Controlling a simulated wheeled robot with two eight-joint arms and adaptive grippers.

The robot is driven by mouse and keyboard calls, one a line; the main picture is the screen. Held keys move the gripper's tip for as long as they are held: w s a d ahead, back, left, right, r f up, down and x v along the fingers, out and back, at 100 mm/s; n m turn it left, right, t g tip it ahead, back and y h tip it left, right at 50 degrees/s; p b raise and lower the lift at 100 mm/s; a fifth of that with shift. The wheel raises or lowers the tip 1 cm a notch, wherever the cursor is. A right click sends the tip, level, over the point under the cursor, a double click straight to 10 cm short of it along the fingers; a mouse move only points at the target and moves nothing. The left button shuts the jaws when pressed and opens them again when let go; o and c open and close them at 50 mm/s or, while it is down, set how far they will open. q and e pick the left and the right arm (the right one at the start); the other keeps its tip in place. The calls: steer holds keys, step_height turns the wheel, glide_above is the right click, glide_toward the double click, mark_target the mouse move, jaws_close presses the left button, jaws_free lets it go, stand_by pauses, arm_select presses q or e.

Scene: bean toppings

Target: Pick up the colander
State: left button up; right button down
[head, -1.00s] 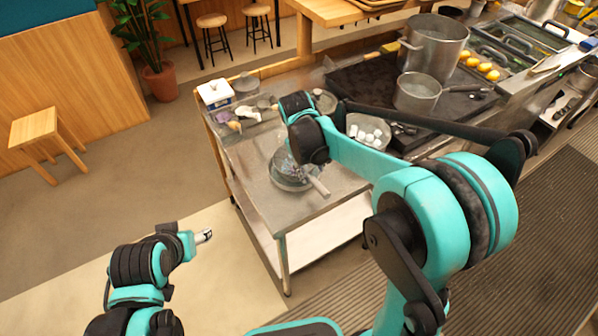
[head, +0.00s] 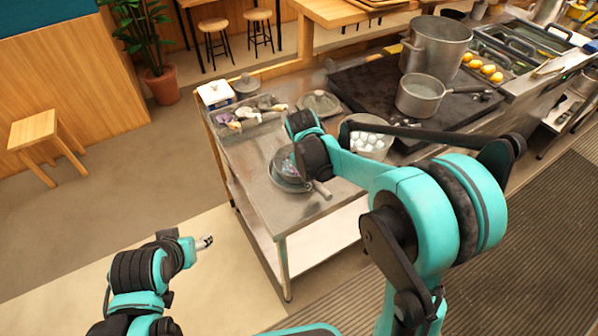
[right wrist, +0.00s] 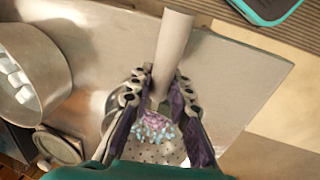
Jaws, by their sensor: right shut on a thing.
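The grey metal colander (head: 290,184) is at the front part of the metal cart's top, with its pale handle pointing to the lower right. In the right wrist view its handle (right wrist: 173,45) runs up between my fingers, and part of its perforated bowl shows below. Purple and pale blue bits (right wrist: 158,130) show at the bowl. My right gripper (right wrist: 162,80) is shut on the colander's handle. In the head view my right wrist hides part of the bowl, and I cannot tell whether it touches the cart. My left gripper (head: 205,242) is away at the lower left; its fingers are too small to judge.
The metal cart (head: 300,222) also bears a pot of white pieces (head: 352,122), a lid (head: 320,102) and a small tray of tools (head: 250,121). A saucepan (head: 420,97) and a tall pot (head: 435,45) stand on the stove. The cart's front corner is clear.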

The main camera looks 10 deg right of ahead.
steer(key=shift+r, duration=0.5)
steer(key=r, duration=0.1)
steer(key=r+p, duration=0.2)
steer(key=r, duration=0.1)
steer(key=shift+s+d, duration=0.25)
steer(key=shift+s, duration=0.05)
steer(key=s+d+r+p, duration=0.3)
steer(key=s+d+r, duration=0.3)
steer(key=s+d, duration=0.1)
steer(key=shift+s+p, duration=0.35)
steer(key=shift+s, duration=0.4)
steer(key=shift+w+a, duration=0.1)
steer(key=shift+w+a+f+b, duration=0.75)
steer(key=shift+w+a, duration=0.45)
steer(key=shift+w, duration=0.25)
steer(key=shift+w+a+f+b, duration=0.7)
steer(key=shift+w+a+f, duration=0.2)
steer(key=shift+w+a, duration=0.45)
steer(key=shift+w+a+f+b, duration=0.75)
steer(key=shift+w+a, duration=0.3)
steer(key=shift+w, duration=0.55)
